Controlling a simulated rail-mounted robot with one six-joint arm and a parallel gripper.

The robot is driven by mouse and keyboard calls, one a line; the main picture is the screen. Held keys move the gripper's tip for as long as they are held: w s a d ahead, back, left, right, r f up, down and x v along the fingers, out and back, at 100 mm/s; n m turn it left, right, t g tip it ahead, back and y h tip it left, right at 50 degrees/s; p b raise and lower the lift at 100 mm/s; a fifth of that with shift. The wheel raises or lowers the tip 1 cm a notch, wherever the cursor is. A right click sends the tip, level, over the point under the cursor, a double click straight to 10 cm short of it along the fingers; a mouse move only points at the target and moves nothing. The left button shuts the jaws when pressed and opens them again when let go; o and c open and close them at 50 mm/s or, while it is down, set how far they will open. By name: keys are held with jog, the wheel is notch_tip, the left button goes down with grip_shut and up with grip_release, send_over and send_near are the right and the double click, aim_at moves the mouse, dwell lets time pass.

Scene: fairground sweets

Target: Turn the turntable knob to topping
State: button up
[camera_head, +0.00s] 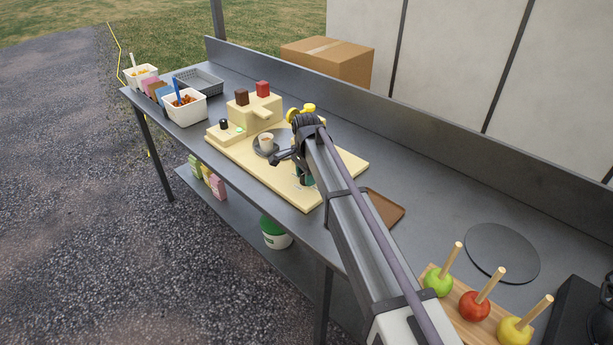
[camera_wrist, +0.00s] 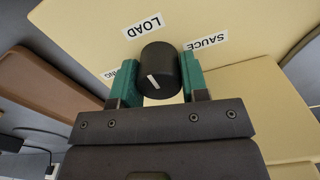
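In the wrist view, the black turntable knob (camera_wrist: 168,62) stands on a cream panel with a white pointer line on its face. The line slants toward the upper left, roughly toward the LOAD label (camera_wrist: 142,27). The SAUCE label (camera_wrist: 208,41) is at right; a label ending in "ING" (camera_wrist: 122,72) is partly hidden by the left finger. My gripper (camera_wrist: 160,78) has its green fingers on either side of the knob, seemingly touching it. In the head view, my arm mostly hides the gripper and knob.
White tubs (camera_head: 187,113) stand at the left. A brown tray (camera_head: 385,209) and candy apples (camera_head: 475,305) lie to the right.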

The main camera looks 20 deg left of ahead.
jog(key=c, duration=0.4)
jog(key=shift+c, duration=0.2)
jog(key=shift+n, duration=0.4)
jog(key=n, duration=0.2)
jog(key=shift+n, duration=0.4)
jog(key=n, duration=0.4)
jog(key=shift+a+n, duration=0.1)
jog(key=shift+n, duration=0.2)
jog(key=n, duration=0.9)
jog(key=shift+a, duration=0.1)
jog(key=shift+n, duration=0.4)
